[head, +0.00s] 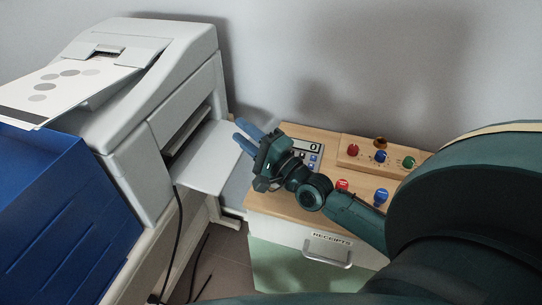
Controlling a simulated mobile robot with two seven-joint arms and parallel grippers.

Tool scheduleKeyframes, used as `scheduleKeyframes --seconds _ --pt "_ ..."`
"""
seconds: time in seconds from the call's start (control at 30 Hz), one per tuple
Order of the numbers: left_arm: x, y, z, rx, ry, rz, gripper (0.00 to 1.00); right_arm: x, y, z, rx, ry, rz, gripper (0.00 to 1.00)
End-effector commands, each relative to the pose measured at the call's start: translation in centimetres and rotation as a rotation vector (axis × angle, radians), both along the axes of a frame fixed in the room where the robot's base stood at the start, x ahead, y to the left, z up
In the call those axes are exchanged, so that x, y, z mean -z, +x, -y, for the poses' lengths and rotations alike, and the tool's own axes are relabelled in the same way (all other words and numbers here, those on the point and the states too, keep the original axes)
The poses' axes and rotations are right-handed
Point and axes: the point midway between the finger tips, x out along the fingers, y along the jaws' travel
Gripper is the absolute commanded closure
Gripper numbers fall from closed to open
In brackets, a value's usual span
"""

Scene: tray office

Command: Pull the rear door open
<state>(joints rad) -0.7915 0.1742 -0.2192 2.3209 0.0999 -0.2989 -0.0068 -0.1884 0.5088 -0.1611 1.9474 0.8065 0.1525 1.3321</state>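A pale grey printer (150,95) stands at the left. A flat light panel (208,158) juts out from a dark opening in its right side; it looks like the rear door standing open, though its hinge is not clear. My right gripper (239,130) is just right of the panel, over the left end of the wooden cabinet top. Its two blue fingers point up and left, with a gap between them and nothing seen held. I cannot tell whether a fingertip touches the panel. My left gripper is not in view.
The wooden-topped cabinet (275,195) has a drawer marked RECEIPTS. On it are a calculator (312,147), a wooden rack with coloured stamps (352,160), and loose red (342,185) and blue (381,196) stamps. A blue bin (60,215) is at left. Black cables hang below the printer.

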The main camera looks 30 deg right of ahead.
Motion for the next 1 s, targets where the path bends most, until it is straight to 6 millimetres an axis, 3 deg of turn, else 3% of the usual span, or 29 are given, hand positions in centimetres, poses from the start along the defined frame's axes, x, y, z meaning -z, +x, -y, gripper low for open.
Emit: scheduleKeyframes --seconds 1.0 --pt "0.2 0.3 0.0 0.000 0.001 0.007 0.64 1.9 -6.7 1.7 0.000 -0.001 -0.002 0.69"
